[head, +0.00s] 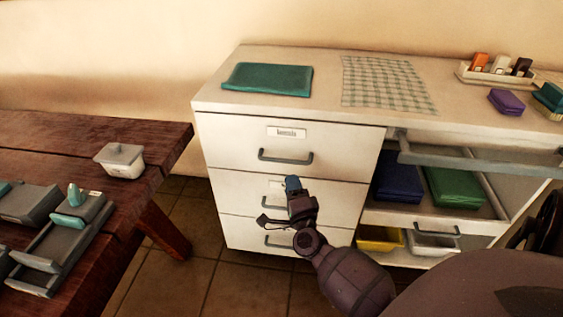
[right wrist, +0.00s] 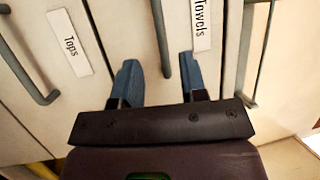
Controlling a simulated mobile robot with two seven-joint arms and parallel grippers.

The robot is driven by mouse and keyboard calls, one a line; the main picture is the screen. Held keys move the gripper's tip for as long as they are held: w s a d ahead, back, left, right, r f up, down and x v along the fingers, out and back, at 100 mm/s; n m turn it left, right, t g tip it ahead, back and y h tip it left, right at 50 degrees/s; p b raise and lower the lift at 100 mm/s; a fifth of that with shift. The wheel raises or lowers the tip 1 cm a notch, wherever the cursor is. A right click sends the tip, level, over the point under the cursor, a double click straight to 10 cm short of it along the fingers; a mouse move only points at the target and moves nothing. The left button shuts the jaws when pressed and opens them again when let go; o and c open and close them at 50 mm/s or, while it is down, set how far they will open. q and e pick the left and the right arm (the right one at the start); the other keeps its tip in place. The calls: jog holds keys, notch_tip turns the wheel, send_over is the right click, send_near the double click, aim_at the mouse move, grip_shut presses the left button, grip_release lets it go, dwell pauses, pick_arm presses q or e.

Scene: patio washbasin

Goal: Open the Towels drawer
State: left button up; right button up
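The Towels drawer (head: 236,190) is the shut middle drawer of the white cabinet's left column. Its Towels label (right wrist: 201,22) is readable in the right wrist view; in the head view my gripper partly covers the label area. Its grey bar handle (right wrist: 158,35) lies between my right gripper's blue fingers (right wrist: 158,82), with gaps on both sides. The right gripper (head: 293,187) is open in front of this drawer. I cannot tell how deep the handle sits between the fingers. My left gripper is in neither view.
A shut labelled drawer (head: 240,135) is above; the Tops drawer, with its label (right wrist: 69,43), is below. An open drawer (head: 488,210) with folded cloths juts out at right. A wooden table (head: 90,145) stands left; tiled floor (head: 190,265) lies between.

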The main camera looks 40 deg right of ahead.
aim_at(283, 160)
jog(key=b+x, duration=0.1)
jog(key=x, duration=0.8)
jog(key=shift+w+d+r, duration=0.1)
jog(key=shift+w, duration=0.2)
grip_shut()
